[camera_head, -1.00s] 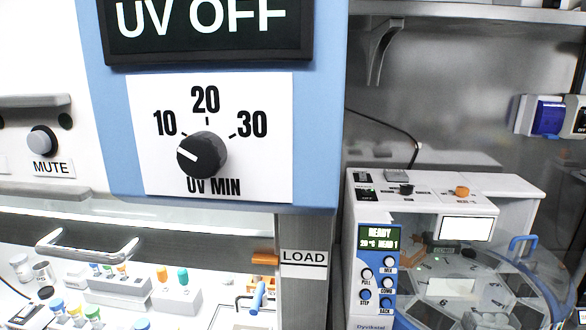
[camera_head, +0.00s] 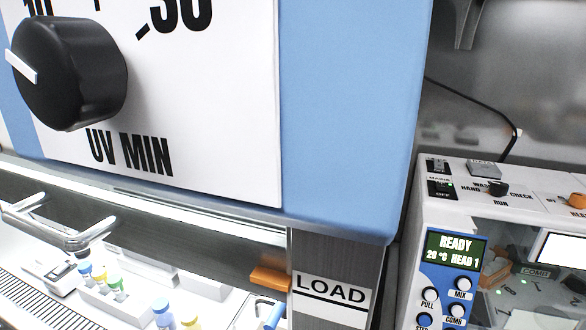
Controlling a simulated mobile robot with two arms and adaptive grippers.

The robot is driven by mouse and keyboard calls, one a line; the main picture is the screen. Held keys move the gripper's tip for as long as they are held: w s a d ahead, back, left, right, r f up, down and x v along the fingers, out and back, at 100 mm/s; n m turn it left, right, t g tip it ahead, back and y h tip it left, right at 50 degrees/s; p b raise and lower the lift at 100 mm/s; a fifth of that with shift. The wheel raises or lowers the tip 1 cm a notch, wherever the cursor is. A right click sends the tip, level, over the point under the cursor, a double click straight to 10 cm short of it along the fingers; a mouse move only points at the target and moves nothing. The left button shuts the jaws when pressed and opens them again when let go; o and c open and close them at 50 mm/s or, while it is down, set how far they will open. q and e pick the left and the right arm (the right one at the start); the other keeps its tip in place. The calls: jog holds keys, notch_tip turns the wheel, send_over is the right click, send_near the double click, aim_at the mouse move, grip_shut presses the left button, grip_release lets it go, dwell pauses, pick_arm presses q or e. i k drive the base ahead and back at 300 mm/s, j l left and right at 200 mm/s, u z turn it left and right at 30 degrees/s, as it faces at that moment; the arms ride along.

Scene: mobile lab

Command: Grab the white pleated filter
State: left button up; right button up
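I see no white pleated filter in the head view. Neither of my grippers is in view. A safety cabinet fills the left and middle, with a black UV timer knob (camera_head: 70,72) on its white dial plate (camera_head: 225,110). Below the panel, the cabinet's metal handle (camera_head: 75,238) crosses the opening, and the lit work surface shows behind it.
Inside the cabinet are several capped tubes (camera_head: 115,280) in a rack. An orange latch (camera_head: 270,280) sits beside the LOAD label (camera_head: 331,292). At right stands a white machine (camera_head: 440,205) with a READY screen (camera_head: 455,247). The cabinet's blue panel edge is very close.

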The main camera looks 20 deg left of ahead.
aim_at(43, 262)
jog(key=u, duration=2.3)
jog(key=i+j+z, duration=0.1)
jog(key=j+z, duration=0.25)
jog(key=i+j+z, duration=0.1)
jog(key=z, duration=0.3)
jog(key=j+z, duration=0.35)
jog(key=i+j, duration=0.05)
